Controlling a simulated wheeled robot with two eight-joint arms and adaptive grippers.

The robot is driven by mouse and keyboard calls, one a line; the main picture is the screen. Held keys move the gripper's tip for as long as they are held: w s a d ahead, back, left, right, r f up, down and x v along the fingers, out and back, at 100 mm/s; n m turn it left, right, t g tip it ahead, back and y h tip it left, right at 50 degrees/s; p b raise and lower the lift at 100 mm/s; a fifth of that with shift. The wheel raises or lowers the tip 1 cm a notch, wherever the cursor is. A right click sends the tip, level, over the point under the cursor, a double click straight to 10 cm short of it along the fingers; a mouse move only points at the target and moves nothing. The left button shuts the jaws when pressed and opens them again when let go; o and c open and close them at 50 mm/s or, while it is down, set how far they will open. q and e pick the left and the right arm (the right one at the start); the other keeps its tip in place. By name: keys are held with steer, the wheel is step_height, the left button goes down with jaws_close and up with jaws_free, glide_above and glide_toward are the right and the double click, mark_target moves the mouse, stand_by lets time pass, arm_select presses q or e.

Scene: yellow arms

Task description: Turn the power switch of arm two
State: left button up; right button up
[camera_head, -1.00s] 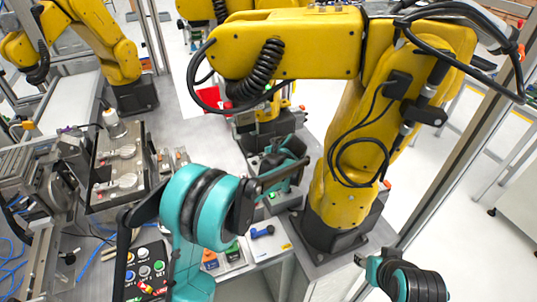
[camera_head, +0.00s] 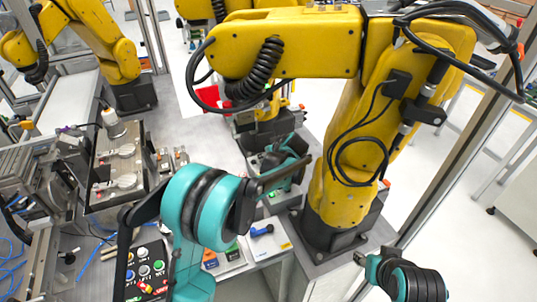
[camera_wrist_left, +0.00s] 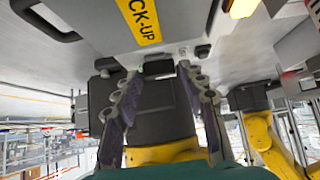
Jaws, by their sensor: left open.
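In the left wrist view my left gripper (camera_wrist_left: 158,78) is open, its two grey fingers apart. Between and beyond the fingertips is the dark grey base (camera_wrist_left: 160,105) of a yellow arm. A small dark block (camera_wrist_left: 158,68) sits at the edge of this base, between the fingertips; I cannot tell whether it is the power switch. I see no contact with it. In the head view my left wrist is beside the large yellow arm (camera_head: 345,150), and the fingertips are hidden there.
A panel with a yellow "CK-UP" label (camera_wrist_left: 140,20) and a lit yellow lamp (camera_wrist_left: 243,8) lie close to the left gripper. Another yellow arm (camera_head: 110,50) stands at back left. A button panel (camera_head: 150,268) and a blue item (camera_head: 262,230) are at the front.

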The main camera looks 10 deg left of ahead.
arm_select(q)
steer(key=v, duration=0.7)
stand_by(0.3)
